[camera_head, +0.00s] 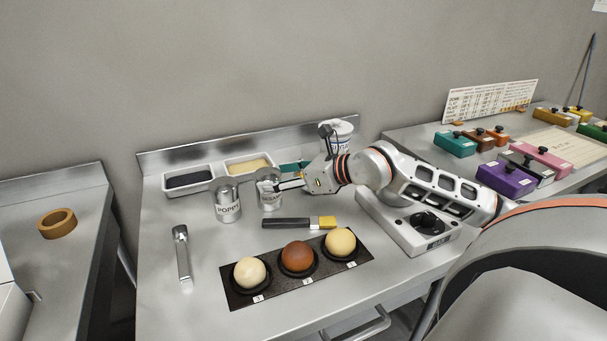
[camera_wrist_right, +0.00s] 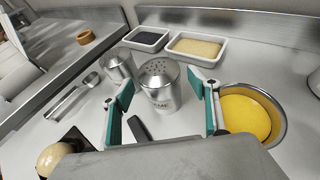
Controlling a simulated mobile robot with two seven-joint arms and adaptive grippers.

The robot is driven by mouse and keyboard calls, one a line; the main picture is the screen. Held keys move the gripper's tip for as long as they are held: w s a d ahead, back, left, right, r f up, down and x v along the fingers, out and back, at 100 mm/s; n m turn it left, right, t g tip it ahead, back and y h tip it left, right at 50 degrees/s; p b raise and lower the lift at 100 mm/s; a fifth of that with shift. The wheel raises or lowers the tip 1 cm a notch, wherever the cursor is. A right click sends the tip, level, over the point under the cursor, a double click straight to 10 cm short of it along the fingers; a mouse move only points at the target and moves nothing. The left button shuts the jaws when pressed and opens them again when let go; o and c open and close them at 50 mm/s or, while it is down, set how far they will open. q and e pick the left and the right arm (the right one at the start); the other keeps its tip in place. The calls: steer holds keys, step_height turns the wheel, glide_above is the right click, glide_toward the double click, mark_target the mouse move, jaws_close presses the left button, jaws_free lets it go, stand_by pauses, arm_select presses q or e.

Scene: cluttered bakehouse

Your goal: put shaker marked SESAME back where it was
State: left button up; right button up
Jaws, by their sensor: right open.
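The metal shaker marked SESAME (camera_head: 268,196) stands upright on the steel table beside the shaker marked POPPY (camera_head: 228,203). In the wrist view the SESAME shaker (camera_wrist_right: 158,88) shows a perforated top and the letters "AME". My right gripper (camera_head: 283,186) is open at it. In the wrist view its two green-padded fingers (camera_wrist_right: 163,107) lie on either side of the shaker, with a gap visible to the right finger; contact on the left is unclear. The POPPY shaker (camera_wrist_right: 118,66) is just left of the fingers. My left gripper is not in view.
Behind stand a tray of dark seeds (camera_head: 188,178) and a tray of pale seeds (camera_head: 247,167). A bowl with yellow contents (camera_wrist_right: 252,112) sits close to the right finger. In front lie a brush (camera_head: 300,223) and a dark board with three balls (camera_head: 237,294). Metal tool (camera_head: 183,258) at left.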

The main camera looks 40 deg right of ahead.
steer(key=p+v, duration=0.1)
steer(key=v, duration=0.7)
steer(key=shift+s, duration=0.3)
steer(key=shift+r, duration=0.1)
stand_by(0.5)
